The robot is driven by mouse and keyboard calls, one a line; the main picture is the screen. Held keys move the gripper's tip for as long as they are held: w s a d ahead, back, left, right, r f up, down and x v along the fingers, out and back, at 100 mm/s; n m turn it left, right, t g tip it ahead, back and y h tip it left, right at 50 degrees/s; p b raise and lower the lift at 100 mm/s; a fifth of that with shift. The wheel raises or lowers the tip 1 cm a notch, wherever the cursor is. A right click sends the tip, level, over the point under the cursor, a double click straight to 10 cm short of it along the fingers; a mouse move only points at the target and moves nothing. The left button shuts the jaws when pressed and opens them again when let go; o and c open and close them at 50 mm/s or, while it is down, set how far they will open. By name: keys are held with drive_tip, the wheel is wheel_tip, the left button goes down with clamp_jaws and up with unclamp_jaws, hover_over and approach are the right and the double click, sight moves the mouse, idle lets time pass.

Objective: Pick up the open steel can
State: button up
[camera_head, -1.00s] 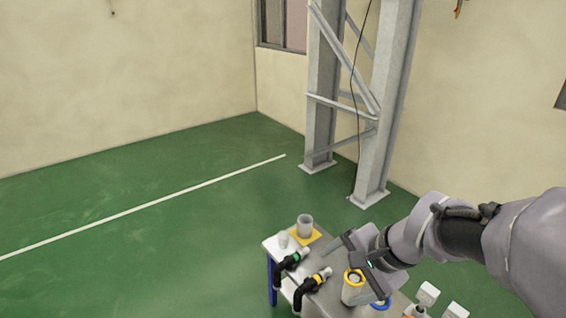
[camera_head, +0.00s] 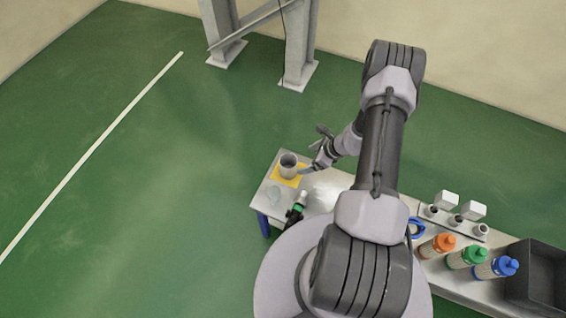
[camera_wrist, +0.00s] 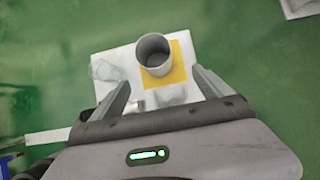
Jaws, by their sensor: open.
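The open steel can (camera_head: 288,164) is a grey cylinder with no lid. It stands upright on a yellow square (camera_head: 287,174) near the far left end of the bench. In the wrist view the can (camera_wrist: 154,53) shows its dark open mouth, ahead of my gripper (camera_wrist: 163,84). The two fingers are spread apart, with the can lying beyond them and roughly between their lines. Nothing is held. In the head view my gripper (camera_head: 316,152) is just right of the can. I cannot tell the height between them.
A black handle with a green band (camera_head: 297,211) is on the bench. Right are orange, green and blue-capped bottles (camera_head: 466,257) and a dark bin (camera_head: 537,275). My arm hides the bench's middle.

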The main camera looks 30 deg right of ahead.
drive_tip(key=b, duration=0.2)
approach(288, 166)
drive_tip(key=a+f, duration=0.1)
drive_tip(key=w+a+f+b, duration=0.1)
drive_tip(key=a, duration=0.1)
drive_tip(key=a+f+b, duration=0.1)
drive_tip(key=shift+w+a+f, duration=0.1)
drive_tip(key=shift+w+a, duration=0.25)
